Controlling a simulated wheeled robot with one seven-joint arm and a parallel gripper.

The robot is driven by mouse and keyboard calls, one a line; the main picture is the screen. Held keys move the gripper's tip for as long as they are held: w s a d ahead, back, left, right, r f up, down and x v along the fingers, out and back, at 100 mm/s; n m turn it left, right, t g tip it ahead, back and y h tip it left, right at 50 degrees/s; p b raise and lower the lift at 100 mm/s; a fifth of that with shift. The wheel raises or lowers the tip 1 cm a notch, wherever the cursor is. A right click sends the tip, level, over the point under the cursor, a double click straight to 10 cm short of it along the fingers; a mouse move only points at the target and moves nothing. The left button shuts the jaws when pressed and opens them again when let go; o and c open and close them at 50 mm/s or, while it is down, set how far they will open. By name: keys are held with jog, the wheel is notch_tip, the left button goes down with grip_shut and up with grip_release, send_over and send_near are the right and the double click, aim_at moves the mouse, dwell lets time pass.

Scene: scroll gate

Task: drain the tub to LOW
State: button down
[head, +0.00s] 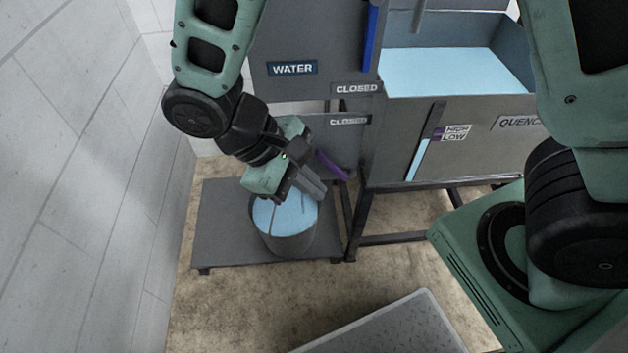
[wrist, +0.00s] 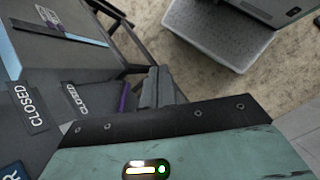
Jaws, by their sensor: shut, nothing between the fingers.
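The grey tub (head: 400,125) marked QUENCH holds light blue water (head: 455,70). The dark sight strip (head: 425,142) on its front shows blue in its lower part, topping out near the HIGH/LOW label (head: 456,133); the exact mark is too small to tell. A purple lever (head: 331,166) sticks out below the lower CLOSED label (head: 348,121); it also shows in the wrist view (wrist: 124,98). My gripper (head: 314,187) is shut and empty, just below and left of the purple lever; whether they touch cannot be told. Below it a bucket (head: 290,243) holds blue water.
A blue lever (head: 371,38) hangs beside the WATER panel (head: 310,45), by an upper CLOSED label (head: 356,88). The bucket stands on a low grey platform (head: 220,225). The tub's dark legs (head: 349,225) stand right of it. A tiled wall (head: 80,170) closes the left side.

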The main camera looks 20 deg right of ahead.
aim_at(332, 167)
jog(key=w+a+f+n+t+h+b, duration=0.1)
jog(key=w+f+t+h+b, duration=0.3)
jog(key=f, duration=0.4)
jog(key=w+a+f+n+t+h+b, duration=0.1)
jog(key=w+a+f+t+h+b, duration=0.15)
jog(key=f+t+h, duration=0.45)
jog(key=w+a+f+n+t+h+b, duration=0.1)
jog(key=w+f+t+h+b, duration=0.2)
jog(key=f, duration=0.6)
jog(key=w+d+r, duration=0.2)
jog(key=d+r, duration=0.1)
jog(key=d, duration=0.2)
jog(key=w+d+r+t+y, duration=0.1)
jog(key=w+d+r, duration=0.2)
jog(key=d, duration=0.3)
jog(key=shift+r+b, duration=0.15)
jog(key=shift+b, duration=0.2)
jog(key=shift+d, duration=0.1)
